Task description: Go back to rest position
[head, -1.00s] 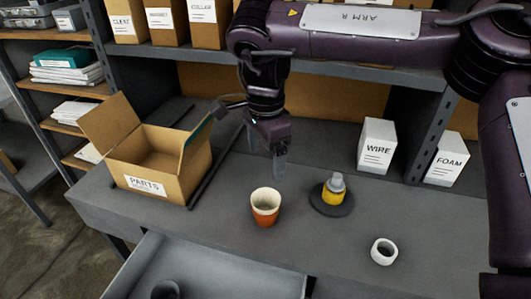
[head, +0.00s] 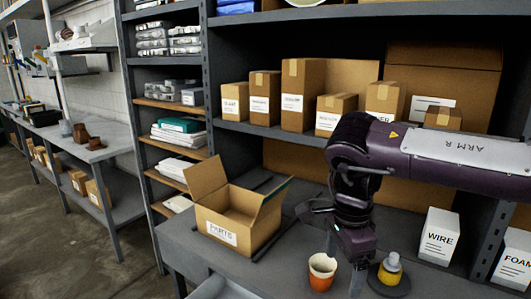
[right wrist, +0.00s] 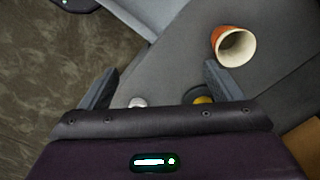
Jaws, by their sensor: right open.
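My right gripper (head: 343,264) hangs over the workbench beside an orange cup with a pale inside (head: 322,272). In the right wrist view my right gripper (right wrist: 161,86) is open with nothing between its fingers. There the cup (right wrist: 232,46) lies beyond the right finger, apart from it. My left gripper is not in view.
An open cardboard parts box (head: 222,232) stands on the workbench left of the cup. A yellow bottle (head: 390,268) on a dark round base stands right of my gripper. Shelves of boxes rise at the back.

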